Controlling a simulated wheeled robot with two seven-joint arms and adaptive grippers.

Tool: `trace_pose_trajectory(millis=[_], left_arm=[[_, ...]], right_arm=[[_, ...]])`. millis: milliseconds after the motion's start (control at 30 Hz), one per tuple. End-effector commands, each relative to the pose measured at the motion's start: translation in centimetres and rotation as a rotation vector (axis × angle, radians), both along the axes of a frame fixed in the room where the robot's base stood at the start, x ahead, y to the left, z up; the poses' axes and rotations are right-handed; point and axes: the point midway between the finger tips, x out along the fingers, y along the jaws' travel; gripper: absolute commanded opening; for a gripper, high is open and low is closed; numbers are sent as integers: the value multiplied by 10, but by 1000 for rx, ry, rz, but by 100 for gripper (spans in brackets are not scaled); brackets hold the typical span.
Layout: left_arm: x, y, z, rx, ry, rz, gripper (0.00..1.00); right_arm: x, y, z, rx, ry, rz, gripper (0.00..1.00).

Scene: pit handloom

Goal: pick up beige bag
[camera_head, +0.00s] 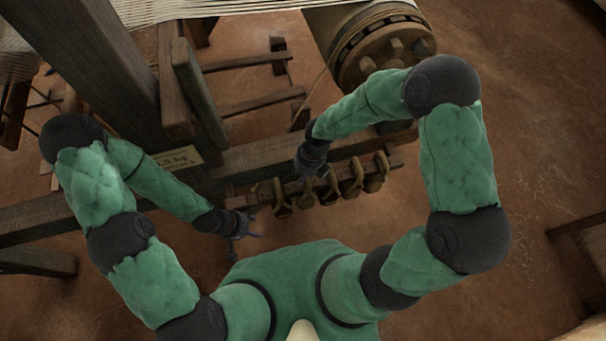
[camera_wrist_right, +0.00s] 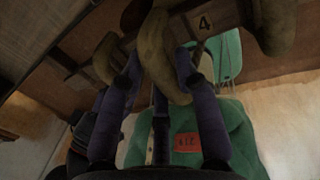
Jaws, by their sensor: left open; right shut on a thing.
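Several beige bags hang in a row along a wooden rail below the loom; one is the leftmost beige bag (camera_head: 280,199). My right gripper (camera_head: 316,172) is at the rail, among the bags. In the right wrist view its purple fingers (camera_wrist_right: 158,75) are shut on a beige bag (camera_wrist_right: 152,50), which sits between them. From the head, the hand partly hides that bag. My left gripper (camera_head: 250,226) is open and empty, to the left of the row and apart from the bags.
The loom's dark wooden post (camera_head: 105,60) and beams stand at the left. A large wooden roller (camera_head: 385,45) is at the top, near my right arm. A small label (camera_head: 178,158) is on the frame. Open earthen floor (camera_head: 540,150) lies to the right.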

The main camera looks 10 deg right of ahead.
Motion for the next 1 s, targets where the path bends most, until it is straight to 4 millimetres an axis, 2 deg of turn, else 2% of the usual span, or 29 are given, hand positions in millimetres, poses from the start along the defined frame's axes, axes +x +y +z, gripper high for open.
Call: trace_pose_trajectory(millis=[33,367,800,1000], left_arm=[[0,0,4,0,0,0,60],[0,0,9,0,0,0,60],[0,0,15,0,0,0,60],[0,0,14,0,0,0,60]], right_arm=[[1,0,6,0,-3,-1,0],[-31,-1,4,1,-3,-2,0],[-115,-4,3,0,-3,-1,0],[-145,-5,3,1,-4,-1,0]])
